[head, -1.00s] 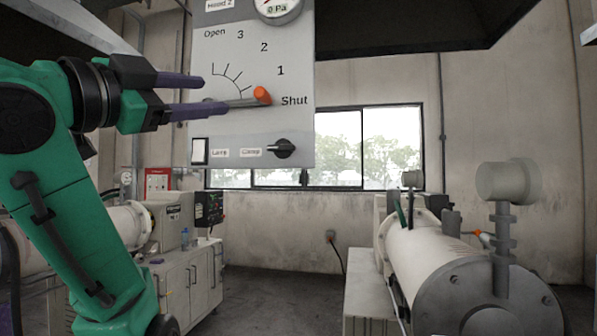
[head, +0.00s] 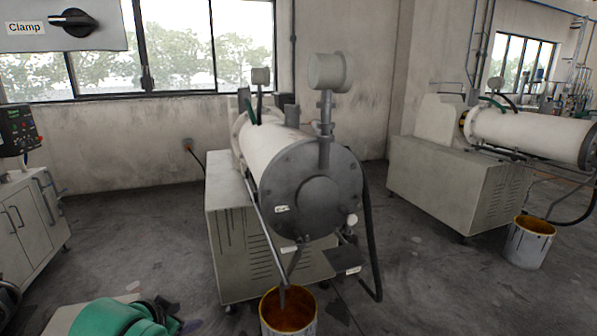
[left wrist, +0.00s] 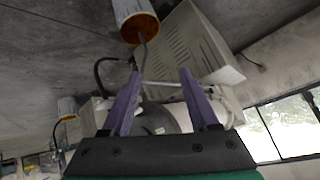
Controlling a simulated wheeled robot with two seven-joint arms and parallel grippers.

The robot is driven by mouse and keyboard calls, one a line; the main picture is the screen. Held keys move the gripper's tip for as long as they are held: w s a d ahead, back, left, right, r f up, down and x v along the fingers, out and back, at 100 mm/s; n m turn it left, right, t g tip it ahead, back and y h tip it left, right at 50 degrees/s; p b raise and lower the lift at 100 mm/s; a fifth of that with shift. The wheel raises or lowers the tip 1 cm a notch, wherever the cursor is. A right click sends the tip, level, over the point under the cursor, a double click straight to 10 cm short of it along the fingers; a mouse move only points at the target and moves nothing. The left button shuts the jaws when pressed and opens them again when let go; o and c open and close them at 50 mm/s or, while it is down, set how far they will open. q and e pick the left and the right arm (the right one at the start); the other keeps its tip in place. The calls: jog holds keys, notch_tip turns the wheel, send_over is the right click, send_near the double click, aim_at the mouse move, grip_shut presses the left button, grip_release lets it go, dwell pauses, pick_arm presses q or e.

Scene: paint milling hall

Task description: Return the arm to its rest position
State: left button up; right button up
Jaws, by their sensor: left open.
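My left gripper (head: 178,320) is low at the bottom left of the head view, at the end of my green arm, partly cut off by the frame edge. In the left wrist view its two purple fingers (left wrist: 158,85) stand wide apart with nothing held between them. The mill and floor beyond them look tilted. My right gripper is in neither view.
A mill (head: 315,190) on a grey cabinet stands ahead, with a bucket (head: 289,325) below its front. A second mill (head: 530,135) and bucket (head: 529,245) stand right. A panel corner with a clamp knob (head: 75,22) hangs upper left. Floor between the mills is clear.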

pick_arm(q)
jog(key=s+d+f+n+g, duration=0.1)
jog(key=s+f+n+g, duration=0.3)
jog(key=s+f, duration=1.4)
notch_tip(320, 180, down, 20)
jog(key=s+m+g, duration=0.1)
jog(key=s+g, duration=0.1)
jog(key=s+a+f+g, duration=0.1)
jog(key=s+a+f, duration=0.2)
jog(key=s+f, duration=1.3)
jog(key=shift+s+g, duration=0.3)
jog(key=shift+s, duration=0.3)
jog(key=shift+f, duration=0.1)
